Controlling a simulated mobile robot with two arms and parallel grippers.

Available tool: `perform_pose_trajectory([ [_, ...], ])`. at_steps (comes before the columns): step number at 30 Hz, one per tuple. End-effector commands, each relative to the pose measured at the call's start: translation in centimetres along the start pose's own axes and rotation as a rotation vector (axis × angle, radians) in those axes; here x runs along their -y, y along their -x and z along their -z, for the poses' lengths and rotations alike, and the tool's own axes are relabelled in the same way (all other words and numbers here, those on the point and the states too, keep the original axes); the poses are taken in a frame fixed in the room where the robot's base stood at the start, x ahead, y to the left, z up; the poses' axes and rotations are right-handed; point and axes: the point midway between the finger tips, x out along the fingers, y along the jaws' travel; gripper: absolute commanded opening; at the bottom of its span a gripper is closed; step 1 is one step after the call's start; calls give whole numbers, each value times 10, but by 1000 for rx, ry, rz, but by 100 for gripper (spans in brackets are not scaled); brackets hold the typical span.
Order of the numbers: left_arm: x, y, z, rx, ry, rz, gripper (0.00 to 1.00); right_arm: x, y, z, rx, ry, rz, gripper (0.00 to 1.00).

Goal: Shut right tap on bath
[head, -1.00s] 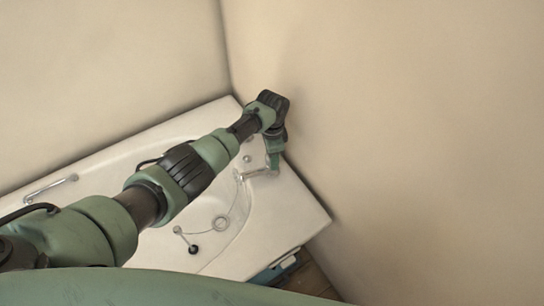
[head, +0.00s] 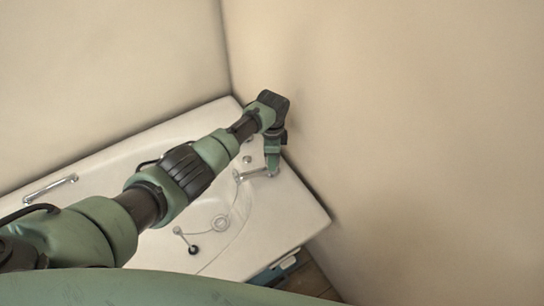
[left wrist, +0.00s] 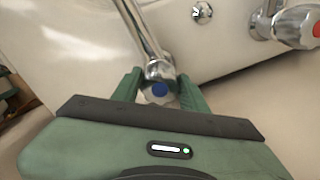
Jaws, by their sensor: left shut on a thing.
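The white bath (head: 290,215) stands in the corner in the head view. A chrome tap with a blue cap (left wrist: 160,90) is at its right end, next to a chrome spout pipe (left wrist: 141,30). My left gripper (left wrist: 160,84) points down at this tap. Its two green fingers are on either side of the blue-capped handle, shut on it. In the head view the left gripper (head: 272,168) hides most of the handle. A second tap with a red cap (left wrist: 298,27) is to the right in the left wrist view, clear of the fingers. My right gripper is not in view.
The right wall (head: 400,140) rises close behind the left gripper. A chrome grab handle (head: 50,187) is on the bath at the left. A blue box (head: 278,270) is by the bath's front corner.

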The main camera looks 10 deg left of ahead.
Motion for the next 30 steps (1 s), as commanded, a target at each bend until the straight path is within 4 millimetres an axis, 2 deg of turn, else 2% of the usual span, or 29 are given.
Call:
perform_pose_trajectory([
  [1, 1, 1, 1, -3, 0, 1, 52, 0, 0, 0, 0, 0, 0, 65],
  [3, 0, 1, 1, -2, 1, 1, 65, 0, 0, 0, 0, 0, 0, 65],
  [14, 1, 5, 0, -2, 1, 1, 65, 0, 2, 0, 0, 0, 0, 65],
  [24, 1, 59, 0, -3, 1, 3, 65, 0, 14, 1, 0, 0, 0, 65],
  [30, 1, 77, 0, -2, 1, 2, 65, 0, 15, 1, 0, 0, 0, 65],
])
